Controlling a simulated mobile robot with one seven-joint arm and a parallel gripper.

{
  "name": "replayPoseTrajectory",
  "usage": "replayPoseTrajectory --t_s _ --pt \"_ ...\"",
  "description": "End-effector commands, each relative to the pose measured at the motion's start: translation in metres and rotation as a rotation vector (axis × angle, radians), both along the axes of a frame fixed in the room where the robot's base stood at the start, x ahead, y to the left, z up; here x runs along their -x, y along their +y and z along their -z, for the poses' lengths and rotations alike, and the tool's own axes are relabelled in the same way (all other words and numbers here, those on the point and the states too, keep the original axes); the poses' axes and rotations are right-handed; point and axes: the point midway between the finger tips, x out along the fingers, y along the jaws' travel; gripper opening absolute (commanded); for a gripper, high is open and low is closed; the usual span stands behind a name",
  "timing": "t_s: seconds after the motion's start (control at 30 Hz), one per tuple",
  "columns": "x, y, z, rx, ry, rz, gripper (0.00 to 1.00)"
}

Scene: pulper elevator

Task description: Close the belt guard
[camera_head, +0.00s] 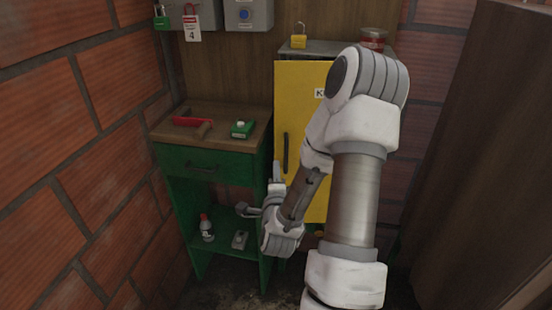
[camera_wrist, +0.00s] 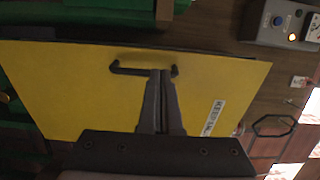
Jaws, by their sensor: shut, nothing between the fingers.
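The yellow guard panel (camera_head: 300,100) stands upright below a grey top in the head view, with a dark vertical handle (camera_head: 285,150) on its left side. My arm hides much of its right part. The panel (camera_wrist: 70,90) fills most of the wrist view, with the handle (camera_wrist: 130,71) and a white label (camera_wrist: 213,118). I cannot tell how far the panel stands from its frame. My gripper (camera_wrist: 160,75) is shut and empty, its fingertips in front of the handle near one end. Whether they touch it is unclear. In the head view my gripper (camera_head: 277,172) is just below the handle.
A green workbench (camera_head: 215,165) stands close on the left, with a red-handled tool (camera_head: 193,123) and green box (camera_head: 242,129) on top, and a bottle (camera_head: 207,228) on its shelf. A yellow padlock (camera_head: 298,38) and red tin (camera_head: 373,38) sit above the panel. Brick walls enclose the corner.

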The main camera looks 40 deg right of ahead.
Motion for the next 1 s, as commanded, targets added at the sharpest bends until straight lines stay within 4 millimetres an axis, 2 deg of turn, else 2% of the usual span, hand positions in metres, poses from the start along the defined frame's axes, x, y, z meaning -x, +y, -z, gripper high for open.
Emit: replayPoseTrajectory --t_s 0.03,0.23,0.4,0.63,0.8,1.0 --pt "-0.001 -0.002 0.004 0.004 -0.003 0.002 0.0" --pt "-0.009 -0.007 0.002 0.003 -0.002 0.002 0.0" --pt "-0.037 -0.028 0.0 0.0 -0.001 0.002 0.0" --pt "-0.065 -0.049 0.0 0.0 0.0 0.001 0.0" --pt "-0.075 -0.056 0.0 -0.001 0.001 0.001 0.0" --pt "-0.077 -0.057 0.0 0.0 0.001 0.0 0.0"
